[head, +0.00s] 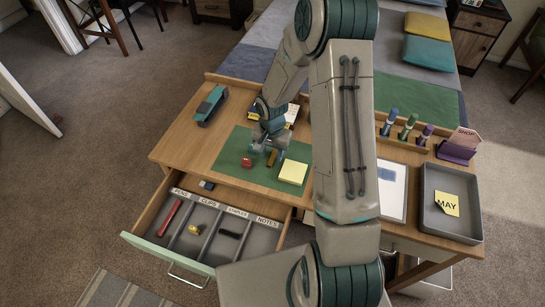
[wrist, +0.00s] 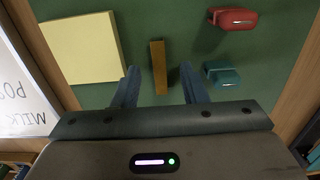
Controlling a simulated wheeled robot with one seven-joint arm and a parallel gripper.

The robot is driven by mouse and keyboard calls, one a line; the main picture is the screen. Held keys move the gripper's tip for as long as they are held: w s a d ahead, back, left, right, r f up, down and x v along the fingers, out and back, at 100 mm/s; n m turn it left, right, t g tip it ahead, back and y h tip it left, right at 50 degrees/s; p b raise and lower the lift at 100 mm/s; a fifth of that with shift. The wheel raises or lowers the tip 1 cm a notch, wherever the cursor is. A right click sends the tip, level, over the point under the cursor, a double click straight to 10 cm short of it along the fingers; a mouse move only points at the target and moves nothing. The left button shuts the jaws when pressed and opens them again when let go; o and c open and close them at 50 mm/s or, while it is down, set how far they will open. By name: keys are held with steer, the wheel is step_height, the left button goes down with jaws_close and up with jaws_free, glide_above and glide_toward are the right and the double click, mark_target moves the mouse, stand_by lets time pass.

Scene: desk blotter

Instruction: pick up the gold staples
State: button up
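The gold staples (head: 271,158) lie as a short bar on the green blotter (head: 233,152), between a red clip-like object (head: 247,162) and a yellow note pad (head: 293,172). In the wrist view the gold staples (wrist: 158,67) stand lengthwise in line with the gap between my fingertips. My gripper (head: 266,146) is over the blotter close to the staples. Its two fingers (wrist: 160,82) are apart, one on each side of the bar's near end, with nothing gripped. I cannot tell the exact height of the fingertips above the blotter.
A teal clip-like object (wrist: 221,73) lies right of the fingers, below the red one (wrist: 232,18). The note pad (wrist: 80,48) is left. An open drawer (head: 218,228) has labelled compartments holding a red pen, yellow clips and dark staples; its notes compartment looks empty. A grey tray (head: 475,228) stands right.

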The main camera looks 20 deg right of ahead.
steer(key=shift+f, duration=0.75)
jaws_close()
steer(key=shift+r, duration=0.1)
